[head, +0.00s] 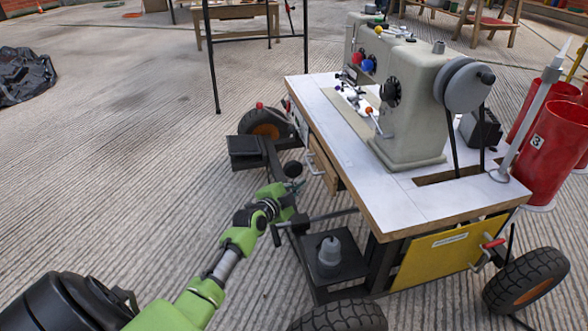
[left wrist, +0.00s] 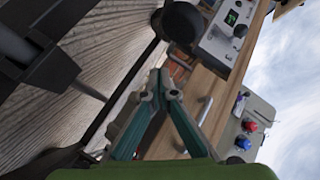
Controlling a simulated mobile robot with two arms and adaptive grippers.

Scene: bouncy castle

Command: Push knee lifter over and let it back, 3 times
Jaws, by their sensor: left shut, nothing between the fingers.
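The knee lifter (head: 292,169) is a dark round pad under the left edge of the sewing table in the head view. A dark rounded pad that looks like the knee lifter (left wrist: 182,22) is at the top of the left wrist view. My left gripper (head: 298,187) is shut and empty, just below the pad in the head view. In the left wrist view its fingertips (left wrist: 159,82) are together, with a visible gap to the pad. Whether the pad is tilted from rest, I cannot tell. My right gripper is in neither view.
The grey sewing machine (head: 415,100) stands on the white tabletop (head: 350,135). A metal handle (head: 315,166) sticks out near my gripper. A control box (left wrist: 228,32) with a green display is beside the pad. Wheels and a black lower tray (head: 345,262) are below. Open floor lies left.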

